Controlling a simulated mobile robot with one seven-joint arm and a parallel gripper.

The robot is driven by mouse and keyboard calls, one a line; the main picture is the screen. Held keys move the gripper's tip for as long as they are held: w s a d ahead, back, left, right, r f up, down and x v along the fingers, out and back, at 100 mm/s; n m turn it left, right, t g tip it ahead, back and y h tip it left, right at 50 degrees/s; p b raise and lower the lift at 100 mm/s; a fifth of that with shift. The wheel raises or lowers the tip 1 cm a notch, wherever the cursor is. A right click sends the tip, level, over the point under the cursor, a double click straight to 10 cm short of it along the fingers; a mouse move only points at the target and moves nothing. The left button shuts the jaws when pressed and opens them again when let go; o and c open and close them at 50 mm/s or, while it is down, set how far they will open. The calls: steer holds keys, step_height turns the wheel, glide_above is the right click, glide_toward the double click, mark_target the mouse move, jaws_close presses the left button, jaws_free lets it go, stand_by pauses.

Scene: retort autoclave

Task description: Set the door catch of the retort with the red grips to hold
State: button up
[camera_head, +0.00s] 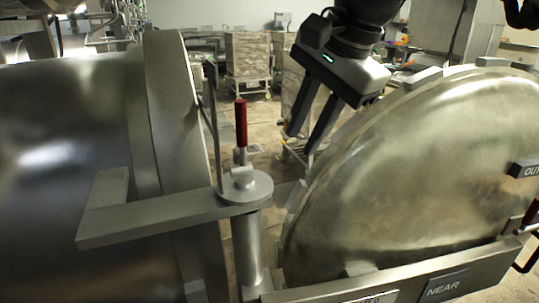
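The big steel retort (60,160) lies at the left, with a thick flange. Its round door (410,170) is swung open at the right. Between them stands a hinge post (247,250) with a round cap (245,188). An upright lever with a red grip (241,124) rises at this cap; it looks like the door catch. A second red grip (531,212) shows at the door's right edge, partly cut off. My gripper (302,142) hangs in the gap, right of the upright red grip and apart from it in the picture. Its two fingers point down, open, with nothing between them.
A steel bracket arm (150,216) runs from the retort to the post. A beam with a "NEAR" plate (443,288) crosses below the door, and an "OUT" plate (525,168) is at its right. Stacked crates (248,55) stand behind on open floor.

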steer(key=s+d+f+n+t+h+b, duration=0.1)
steer(key=s+d+f+n, duration=0.1)
steer(key=s+f+n, duration=0.5)
step_height(320, 180, down, 5)
steer(key=shift+s+d+r+h, duration=0.1)
steer(key=shift+s+d+h, duration=0.1)
steer(key=shift+s+h, duration=0.2)
